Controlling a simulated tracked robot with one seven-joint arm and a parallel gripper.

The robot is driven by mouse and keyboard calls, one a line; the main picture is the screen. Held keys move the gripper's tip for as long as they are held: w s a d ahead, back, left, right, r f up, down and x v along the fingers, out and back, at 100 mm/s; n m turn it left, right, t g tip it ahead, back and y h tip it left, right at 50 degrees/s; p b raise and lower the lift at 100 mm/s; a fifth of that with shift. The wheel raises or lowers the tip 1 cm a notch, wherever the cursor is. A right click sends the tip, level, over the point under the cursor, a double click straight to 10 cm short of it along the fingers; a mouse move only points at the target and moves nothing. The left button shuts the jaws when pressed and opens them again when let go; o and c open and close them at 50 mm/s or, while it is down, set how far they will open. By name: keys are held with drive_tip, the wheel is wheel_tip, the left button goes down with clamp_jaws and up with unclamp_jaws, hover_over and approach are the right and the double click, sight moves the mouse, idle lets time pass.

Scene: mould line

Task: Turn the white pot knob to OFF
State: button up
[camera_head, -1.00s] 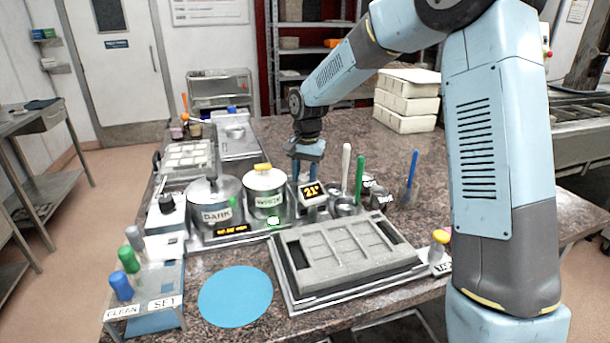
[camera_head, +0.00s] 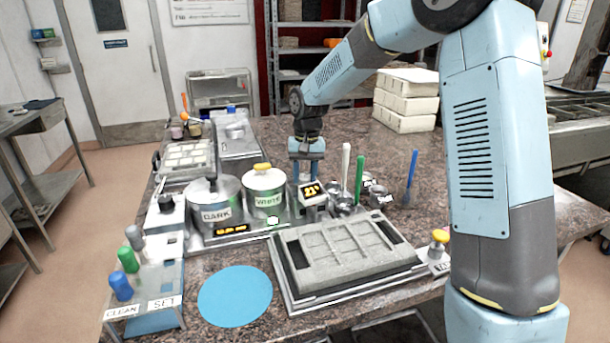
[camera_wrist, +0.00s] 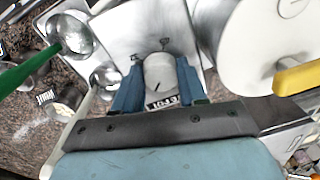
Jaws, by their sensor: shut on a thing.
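The white pot (camera_head: 264,196) stands in the heated unit, with a yellow-handled lid and a WHITE label. It also shows at the upper right in the wrist view (camera_wrist: 240,55). Its grey-white round knob (camera_wrist: 160,70) sits on a pale metal panel, with a dark pointer line and small marks around it that I cannot read. My gripper (camera_wrist: 158,82) is shut on the knob, one blue finger on each side. In the head view my gripper (camera_head: 307,178) points down behind the small orange display (camera_head: 312,191), and the knob is hidden there.
The dark pot (camera_head: 214,204) stands left of the white pot. A grey mould (camera_head: 345,255) and a blue disc (camera_head: 235,296) lie in front.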

sight(307, 175)
drive_tip(key=n, duration=0.4)
drive_tip(key=shift+n, duration=0.3)
drive_tip(key=shift+w+d+n, duration=0.1)
drive_tip(key=shift+w+n, duration=0.05)
drive_tip(key=shift+n, duration=2.05)
drive_tip(key=o, duration=1.1)
drive_tip(key=shift+c, duration=0.2)
wheel_tip(307, 175, up, 14)
drive_tip(key=shift+w+d+f, duration=0.15)
drive_tip(key=shift+w+d, duration=0.1)
drive_tip(key=shift+w, duration=0.05)
